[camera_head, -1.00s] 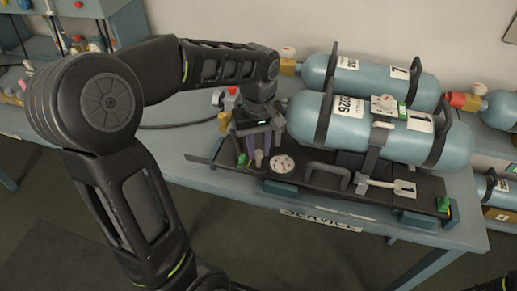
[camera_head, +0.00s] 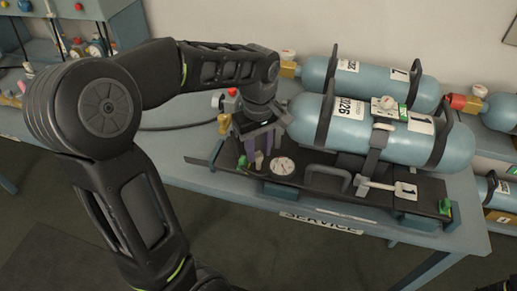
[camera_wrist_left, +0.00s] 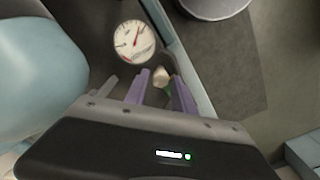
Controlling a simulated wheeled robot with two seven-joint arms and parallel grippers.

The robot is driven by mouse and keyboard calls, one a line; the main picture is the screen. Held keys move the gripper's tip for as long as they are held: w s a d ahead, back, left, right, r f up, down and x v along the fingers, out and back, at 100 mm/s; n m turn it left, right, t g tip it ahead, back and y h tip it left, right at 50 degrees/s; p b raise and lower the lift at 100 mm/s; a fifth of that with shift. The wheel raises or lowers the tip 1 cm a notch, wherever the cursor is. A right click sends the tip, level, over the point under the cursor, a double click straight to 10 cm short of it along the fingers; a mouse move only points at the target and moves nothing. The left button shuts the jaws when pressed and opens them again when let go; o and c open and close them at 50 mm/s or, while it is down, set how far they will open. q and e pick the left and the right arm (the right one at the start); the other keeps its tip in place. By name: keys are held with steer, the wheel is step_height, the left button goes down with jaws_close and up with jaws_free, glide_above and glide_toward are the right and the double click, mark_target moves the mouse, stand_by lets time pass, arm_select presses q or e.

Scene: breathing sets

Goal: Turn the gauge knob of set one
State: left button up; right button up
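Set one is a black backplate (camera_head: 330,184) with a "1" tag (camera_head: 405,191), lying on the service table with a blue-grey cylinder (camera_head: 345,122) strapped on. A round white gauge (camera_head: 282,166) sits near its left end and also shows in the left wrist view (camera_wrist_left: 134,42). A small beige knob (camera_wrist_left: 160,76) is beside the gauge; it also shows in the head view (camera_head: 259,160). My left gripper (camera_head: 259,150) points down over the plate's left end. Its purple fingers (camera_wrist_left: 160,80) are apart, one each side of the knob; contact is unclear. My right gripper is out of view.
A second cylinder (camera_head: 385,80) lies behind set one. A brass valve with a red knob (camera_head: 462,101) is at right. A green piece (camera_head: 445,206) marks the plate's right end. The table's front edge carries a SERVICE label (camera_head: 321,223).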

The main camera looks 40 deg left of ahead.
mark_target(259, 154)
arm_select(q)
steer(key=shift+o, duration=1.4)
step_height(259, 154, up, 8)
steer(key=shift+f+b, duration=0.1)
steer(key=shift+b, duration=0.2)
